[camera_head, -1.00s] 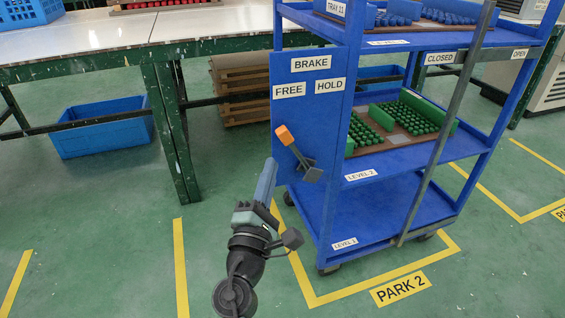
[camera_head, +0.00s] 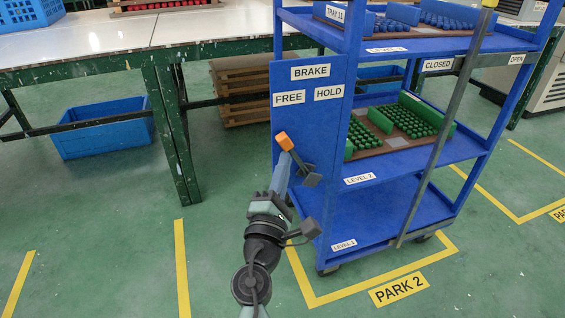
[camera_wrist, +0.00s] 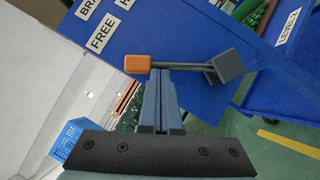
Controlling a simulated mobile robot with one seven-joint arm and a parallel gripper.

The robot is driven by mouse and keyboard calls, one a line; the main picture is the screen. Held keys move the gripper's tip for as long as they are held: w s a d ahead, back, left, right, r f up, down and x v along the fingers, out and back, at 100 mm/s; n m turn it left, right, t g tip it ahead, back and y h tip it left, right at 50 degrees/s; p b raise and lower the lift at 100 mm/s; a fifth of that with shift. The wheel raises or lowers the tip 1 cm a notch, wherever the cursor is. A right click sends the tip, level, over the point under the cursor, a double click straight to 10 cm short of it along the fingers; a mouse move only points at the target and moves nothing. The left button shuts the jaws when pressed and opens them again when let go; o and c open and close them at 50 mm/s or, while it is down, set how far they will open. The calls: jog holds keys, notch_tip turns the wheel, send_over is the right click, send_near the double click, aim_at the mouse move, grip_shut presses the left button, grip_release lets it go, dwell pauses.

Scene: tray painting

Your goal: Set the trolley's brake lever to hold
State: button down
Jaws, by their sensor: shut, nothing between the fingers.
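The brake lever has an orange knob (camera_head: 284,141) and a grey block at its pivot end (camera_head: 312,180), low on the blue brake panel (camera_head: 305,125) of the trolley. It slants up and left, its knob towards the FREE label (camera_head: 290,98) and away from the HOLD label (camera_head: 329,92). My gripper (camera_head: 284,160) is shut and empty, its tips at the lever just below the knob. In the wrist view, the tips (camera_wrist: 160,73) meet the lever bar close beside the orange knob (camera_wrist: 138,64). I cannot tell whether they touch it.
The blue trolley (camera_head: 390,212) stands within yellow floor lines by the PARK 2 label (camera_head: 399,290). A grey upright bar (camera_head: 437,150) crosses its open side. A green-legged table (camera_head: 170,120) stands to the left, with a blue crate (camera_head: 105,140) beneath. Floor left of my arm is clear.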

jog(key=shift+d+r+m+p, duration=0.2)
jog(key=shift+r+m+p, duration=0.1)
jog(key=shift+p, duration=0.4)
jog(key=d+r+m+g+p, duration=0.1)
jog(key=p, duration=0.3)
jog(key=w+d+r+m+g+p, duration=0.1)
jog(key=m+p, duration=0.1)
jog(key=p, duration=0.2)
jog(key=d+r+m+g+p, duration=0.1)
jog(key=m+p, duration=0.1)
jog(key=p, duration=0.2)
jog(key=shift+w+d+p, duration=0.15)
jog(key=shift+d+p, duration=0.1)
jog(key=shift+p, duration=0.05)
jog(key=shift+w+d+f+m+g+y+p, duration=0.2)
jog(key=shift+d+m+g+p, duration=0.4)
jog(key=shift+p, duration=0.8)
jog(key=shift+w+d+f+m+g+y+p, duration=0.1)
jog(key=shift+w+d+m+g+y+p, duration=0.15)
jog(key=shift+d+m+p, duration=0.8)
jog(key=shift+w+d+f+m+g+y+p, duration=0.2)
jog(key=shift+d+g+p, duration=0.25)
jog(key=shift+p, duration=1.3)
jog(key=shift+r, duration=0.1)
